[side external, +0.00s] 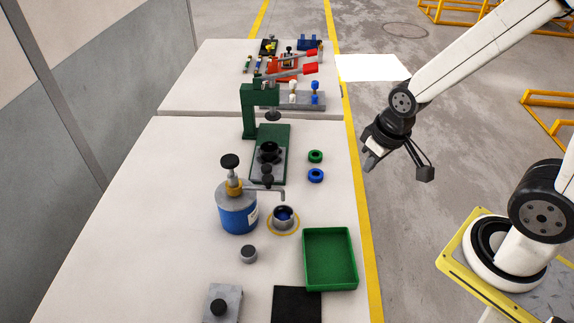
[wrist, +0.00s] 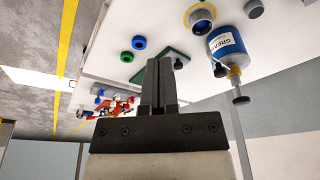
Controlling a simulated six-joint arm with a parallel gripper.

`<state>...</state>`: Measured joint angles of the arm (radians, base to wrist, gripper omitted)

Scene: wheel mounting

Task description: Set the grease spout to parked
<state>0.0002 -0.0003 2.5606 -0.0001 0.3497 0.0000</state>
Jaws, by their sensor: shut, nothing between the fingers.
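The blue grease can (side external: 238,212) stands on the white bench, with a yellow collar and a black knob on top. Its grey spout (side external: 266,189) points right, its bent tip above or just behind the grey cup with a blue inside (side external: 283,215). In the wrist view the can (wrist: 228,42) appears at upper right, beside the cup (wrist: 200,16); the spout is hard to make out there. My gripper (side external: 370,163) is in the air right of the bench edge, well apart from the can. Its fingers (wrist: 159,62) are together and empty.
A green press (side external: 248,115) stands behind the can, with a green ring (side external: 315,156) and blue ring (side external: 316,175) to its right. A green tray (side external: 330,286), a grey knob (side external: 249,253) and a black mat (side external: 296,305) lie in front. The bench's left side is clear.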

